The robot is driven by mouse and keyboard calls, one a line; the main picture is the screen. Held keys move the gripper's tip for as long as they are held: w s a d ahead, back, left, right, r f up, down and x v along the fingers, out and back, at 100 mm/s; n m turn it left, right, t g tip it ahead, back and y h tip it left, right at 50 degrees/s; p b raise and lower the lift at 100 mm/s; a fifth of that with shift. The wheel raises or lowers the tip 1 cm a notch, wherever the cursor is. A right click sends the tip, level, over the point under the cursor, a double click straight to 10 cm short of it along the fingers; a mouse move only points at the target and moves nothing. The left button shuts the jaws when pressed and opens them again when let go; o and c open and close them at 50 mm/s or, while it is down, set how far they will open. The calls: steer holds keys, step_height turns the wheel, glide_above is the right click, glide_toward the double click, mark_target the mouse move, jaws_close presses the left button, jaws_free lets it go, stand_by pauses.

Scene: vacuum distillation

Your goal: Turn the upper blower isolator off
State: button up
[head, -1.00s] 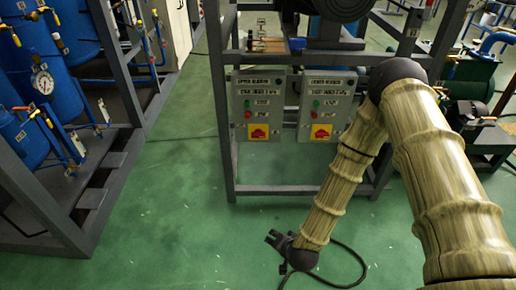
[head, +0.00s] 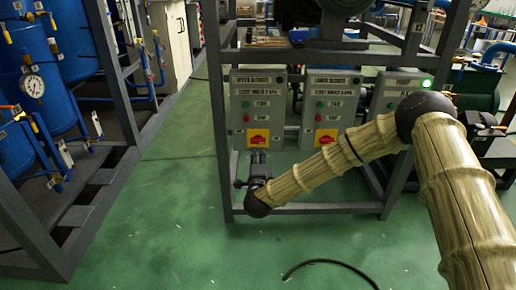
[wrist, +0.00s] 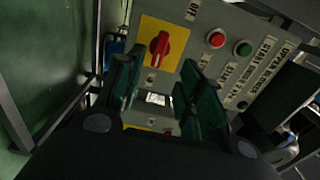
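The upper blower box (head: 244,86) is the leftmost grey panel on the frame in the head view. Its isolator, a red rotary knob on a yellow plate (head: 259,133), is low on the panel. In the wrist view the red knob (wrist: 161,47) shows clearly beyond the fingers, with an "OFF" label near the plate. My gripper (head: 258,168) is just below and in front of this isolator. In the wrist view my gripper (wrist: 160,88) is open, with an empty gap between its dark green fingers, apart from the knob. The knob's exact setting is hard to read.
The lower blower box (head: 333,82) stands close on the right with its own isolator (head: 325,138). A third box (head: 401,82) has a lit green lamp. Grey frame bars (head: 300,209) run around the panels. A black cable (head: 330,263) lies on the floor.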

mark_target(258, 143)
steer(key=w+b, duration=0.1)
steer(key=w, duration=0.9)
steer(key=shift+w+b, duration=0.1)
steer(key=shift+b, duration=0.3)
jaws_close()
